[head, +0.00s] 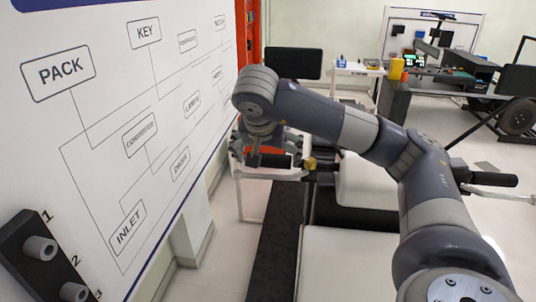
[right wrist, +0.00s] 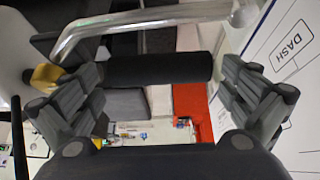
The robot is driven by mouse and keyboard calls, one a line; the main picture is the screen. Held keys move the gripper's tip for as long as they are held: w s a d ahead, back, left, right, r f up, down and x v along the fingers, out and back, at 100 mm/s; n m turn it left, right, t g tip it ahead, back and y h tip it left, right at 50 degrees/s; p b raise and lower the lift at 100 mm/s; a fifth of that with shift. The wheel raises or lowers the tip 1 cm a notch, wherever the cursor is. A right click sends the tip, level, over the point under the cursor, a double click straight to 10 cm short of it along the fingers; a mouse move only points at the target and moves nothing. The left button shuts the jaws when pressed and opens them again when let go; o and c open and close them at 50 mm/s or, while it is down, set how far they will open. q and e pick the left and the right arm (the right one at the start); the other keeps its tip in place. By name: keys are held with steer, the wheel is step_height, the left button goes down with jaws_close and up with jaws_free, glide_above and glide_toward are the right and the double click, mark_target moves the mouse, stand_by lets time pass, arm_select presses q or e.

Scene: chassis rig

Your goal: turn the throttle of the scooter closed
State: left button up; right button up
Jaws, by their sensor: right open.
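The scooter's throttle grip, a black cylinder (head: 275,161), shows under my right gripper (head: 262,148) in the head view, with a yellow collar (head: 310,164) at its right end. In the right wrist view the black grip (right wrist: 160,68) lies lengthwise across the gap between the fingers of my right gripper (right wrist: 160,78). The yellow collar (right wrist: 46,76) is beyond the left finger. The fingers are wide apart and hold nothing; whether one touches the grip's end cannot be told. A silver lever (right wrist: 140,22) runs along the grip. My left gripper is not in view.
A white labelled board (head: 120,120) stands close on the left, with a black knob panel (head: 35,262) at its lower edge. The scooter's other handlebar grip (head: 492,179) is at the right. A black screen (head: 294,63) and a workbench (head: 425,95) stand behind.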

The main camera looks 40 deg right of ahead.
steer(key=shift+v, duration=1.4)
steer(key=v, duration=0.9)
steer(key=shift+a, duration=0.1)
